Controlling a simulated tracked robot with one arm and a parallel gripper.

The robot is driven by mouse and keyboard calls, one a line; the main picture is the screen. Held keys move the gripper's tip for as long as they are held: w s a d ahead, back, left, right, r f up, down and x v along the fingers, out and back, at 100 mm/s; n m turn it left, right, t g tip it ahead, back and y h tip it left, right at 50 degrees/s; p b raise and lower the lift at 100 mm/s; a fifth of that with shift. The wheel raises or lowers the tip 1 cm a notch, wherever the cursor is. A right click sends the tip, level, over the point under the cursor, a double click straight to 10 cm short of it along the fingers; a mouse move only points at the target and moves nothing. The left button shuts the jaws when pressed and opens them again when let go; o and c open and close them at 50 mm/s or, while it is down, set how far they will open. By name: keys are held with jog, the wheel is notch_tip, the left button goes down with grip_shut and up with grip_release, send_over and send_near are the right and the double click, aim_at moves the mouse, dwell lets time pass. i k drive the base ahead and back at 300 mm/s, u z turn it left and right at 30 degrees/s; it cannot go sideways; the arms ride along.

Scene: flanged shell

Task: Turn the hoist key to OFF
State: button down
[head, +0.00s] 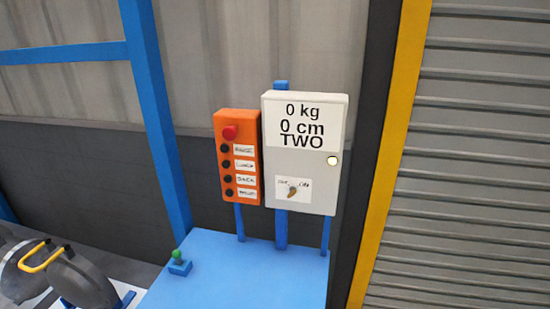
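The hoist key (292,191) is a small brass-coloured piece on a white label low on the front of a grey control box (322,193). The top of the box shows 0 kg, 0 cm and TWO. My gripper is not in view, and nothing touches the key.
An orange button box (237,190) with a red knob and several black buttons hangs left of the grey box. Below is a blue table (240,275) with a green-topped lever (178,262). Grey round parts with a yellow handle (42,257) lie at lower left. A shutter (470,160) stands at right.

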aim_at(293, 190)
jog(key=u, duration=0.3)
jog(key=i, duration=1)
